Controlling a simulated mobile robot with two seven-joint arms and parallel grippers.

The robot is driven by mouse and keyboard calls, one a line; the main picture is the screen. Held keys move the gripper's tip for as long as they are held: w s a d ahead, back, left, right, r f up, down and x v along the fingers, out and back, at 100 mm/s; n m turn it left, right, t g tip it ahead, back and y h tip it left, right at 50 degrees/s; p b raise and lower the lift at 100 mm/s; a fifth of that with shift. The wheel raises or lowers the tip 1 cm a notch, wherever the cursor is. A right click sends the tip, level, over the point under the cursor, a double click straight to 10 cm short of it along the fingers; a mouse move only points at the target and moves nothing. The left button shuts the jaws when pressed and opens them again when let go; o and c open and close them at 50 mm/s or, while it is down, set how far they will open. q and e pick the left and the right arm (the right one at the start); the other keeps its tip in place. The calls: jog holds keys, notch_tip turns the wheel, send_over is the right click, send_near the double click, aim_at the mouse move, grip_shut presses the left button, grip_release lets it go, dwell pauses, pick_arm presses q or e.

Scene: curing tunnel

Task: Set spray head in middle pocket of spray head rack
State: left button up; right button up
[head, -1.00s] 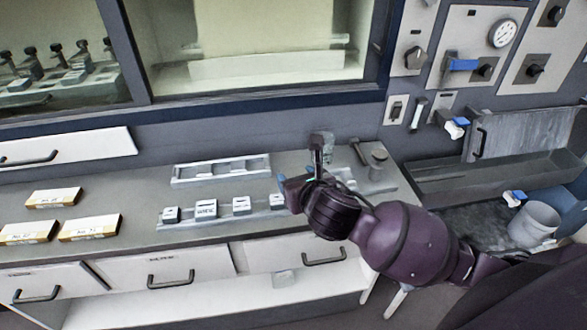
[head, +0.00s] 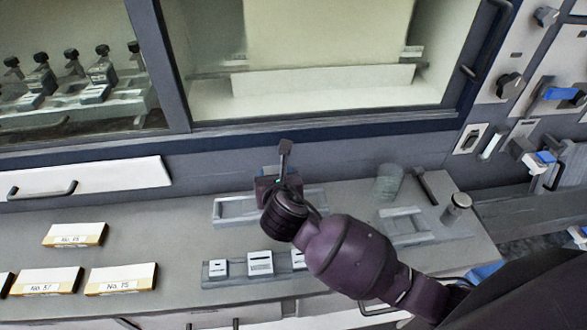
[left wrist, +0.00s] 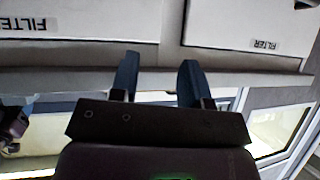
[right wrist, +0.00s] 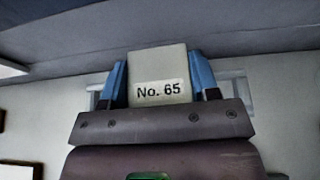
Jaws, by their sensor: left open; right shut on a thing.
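My right gripper (head: 277,180) is shut on the spray head (right wrist: 158,75), a pale block labelled No. 65 between its blue fingers in the right wrist view. In the head view a dark upright part (head: 285,150) stands up at the gripper. The gripper is over or just before a long pale rack with pockets (head: 232,212), whose middle it hides. Rack ends also show either side of the block in the right wrist view (right wrist: 238,88). I cannot tell whether the block touches the rack. My left gripper (left wrist: 160,65) is open and empty, seen only in its wrist view.
A strip with several labelled white blocks (head: 260,263) lies in front. A small pale tray (head: 407,227), a clear beaker (head: 388,182) and a metal cylinder (head: 456,206) stand right. Labelled boxes (head: 120,279) lie left. The window frame (head: 330,128) rises behind.

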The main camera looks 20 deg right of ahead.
jog(key=shift+w+a, duration=0.1)
jog(key=shift+a, duration=0.4)
jog(key=shift+a+f, duration=0.1)
jog(key=shift+a, duration=0.05)
jog(key=shift+w+a+f, duration=0.1)
jog(key=shift+w+a, duration=0.05)
jog(key=shift+w+f, duration=0.1)
jog(key=shift+f+b, duration=0.45)
jog(key=shift+b, duration=0.45)
jog(key=shift+f+b, duration=0.55)
jog(key=shift+b, duration=0.25)
pick_arm(q)
jog(key=shift+w+d+f+b, duration=0.15)
jog(key=shift+f+b, duration=0.35)
jog(key=shift+f, duration=0.5)
jog(key=shift+w+a+f+b, duration=0.1)
jog(key=shift+w+f+b, duration=0.1)
jog(key=shift+f+b, duration=0.55)
pick_arm(e)
jog(key=shift+f, duration=0.5)
pick_arm(q)
jog(key=shift+r+p, duration=0.2)
jog(key=shift+p, duration=0.4)
jog(key=shift+r+p, duration=0.4)
jog(key=shift+r, duration=0.05)
